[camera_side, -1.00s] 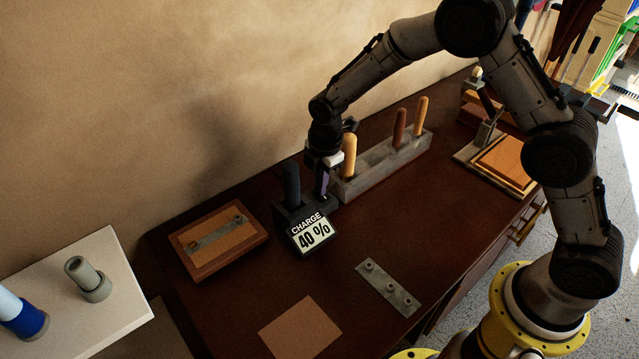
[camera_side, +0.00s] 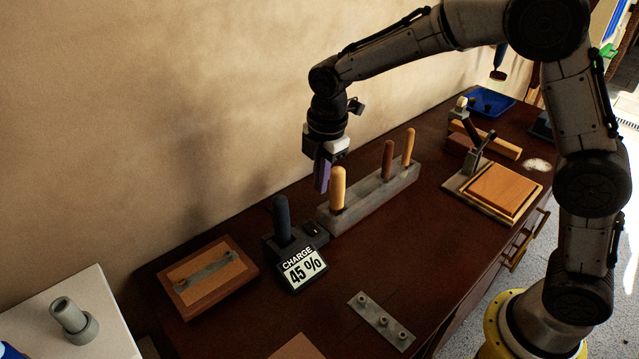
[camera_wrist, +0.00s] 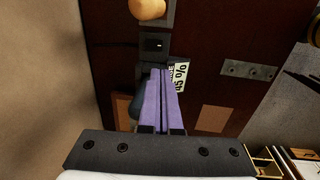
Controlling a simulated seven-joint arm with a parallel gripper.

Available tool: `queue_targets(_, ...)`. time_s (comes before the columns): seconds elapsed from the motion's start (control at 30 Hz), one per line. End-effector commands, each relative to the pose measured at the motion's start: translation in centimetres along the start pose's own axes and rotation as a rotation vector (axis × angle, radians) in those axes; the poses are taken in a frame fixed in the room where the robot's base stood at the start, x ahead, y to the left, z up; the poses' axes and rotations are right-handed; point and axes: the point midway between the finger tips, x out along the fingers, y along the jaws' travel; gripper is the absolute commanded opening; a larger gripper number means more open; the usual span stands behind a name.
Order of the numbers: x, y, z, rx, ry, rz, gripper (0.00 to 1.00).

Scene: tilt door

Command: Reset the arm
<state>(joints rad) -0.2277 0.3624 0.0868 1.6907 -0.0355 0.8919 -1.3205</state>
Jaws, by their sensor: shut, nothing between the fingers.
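My gripper (camera_side: 322,178) is shut and empty, its purple fingers together, pointing down. It hangs in the air above the desk, just left of the nearest yellow handle (camera_side: 338,188) in the grey rack (camera_side: 372,198). The charger (camera_side: 298,262) stands below it to the left, with a dark tool upright in one slot and a sign reading CHARGE 45 %. In the wrist view the shut purple fingers (camera_wrist: 162,75) point at the charger area, and part of the charge sign (camera_wrist: 177,76) shows beside them.
A wooden block with a metal plate (camera_side: 208,276) lies at left. A drilled metal plate (camera_side: 381,321) lies in front. A clamp with a wooden board (camera_side: 500,188) is at right. A white table (camera_side: 95,325) stands at lower left. The wall is close behind the desk.

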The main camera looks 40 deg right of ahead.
Motion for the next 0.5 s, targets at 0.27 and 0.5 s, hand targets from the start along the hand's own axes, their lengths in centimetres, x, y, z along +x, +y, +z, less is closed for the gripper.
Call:
queue_targets(0.27,-1.1,0.3,0.6,0.013,0.004,0.026,0.0)
queue_targets(0.5,-9.5,-1.6,3.6,0.084,0.031,0.183,0.0)
